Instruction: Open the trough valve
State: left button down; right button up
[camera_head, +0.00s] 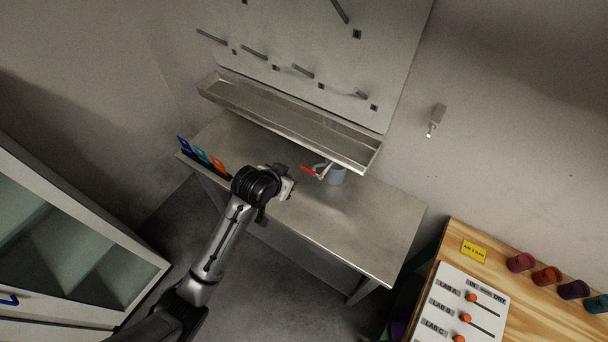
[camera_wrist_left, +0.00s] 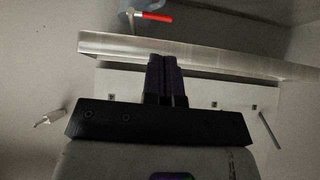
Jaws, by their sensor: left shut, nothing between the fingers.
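The metal trough (camera_head: 290,122) is fixed along the wall above a steel table. The valve's red handle (camera_head: 308,170) sticks out to the left below the trough's right end. In the left wrist view, the red handle (camera_wrist_left: 157,16) lies near the top, across the trough edge (camera_wrist_left: 200,57) from my fingers. My right gripper is out of view.
The steel table (camera_head: 350,225) is mostly bare. Colored cards (camera_head: 203,156) stand in a dark holder at its left end. Pegs (camera_head: 254,52) jut from the panel above the trough. A wooden bench (camera_head: 525,285) with colored cups stands right, a white cabinet (camera_head: 75,235) left.

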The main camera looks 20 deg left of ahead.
aim_at(307, 170)
pick_arm(q)
jog(key=shift+w+r+t, duration=0.3)
jog(key=shift+w, duration=0.2)
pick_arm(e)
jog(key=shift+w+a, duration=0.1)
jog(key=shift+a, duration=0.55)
pick_arm(q)
jog(key=x, duration=1.4)
jog(key=shift+d, duration=0.1)
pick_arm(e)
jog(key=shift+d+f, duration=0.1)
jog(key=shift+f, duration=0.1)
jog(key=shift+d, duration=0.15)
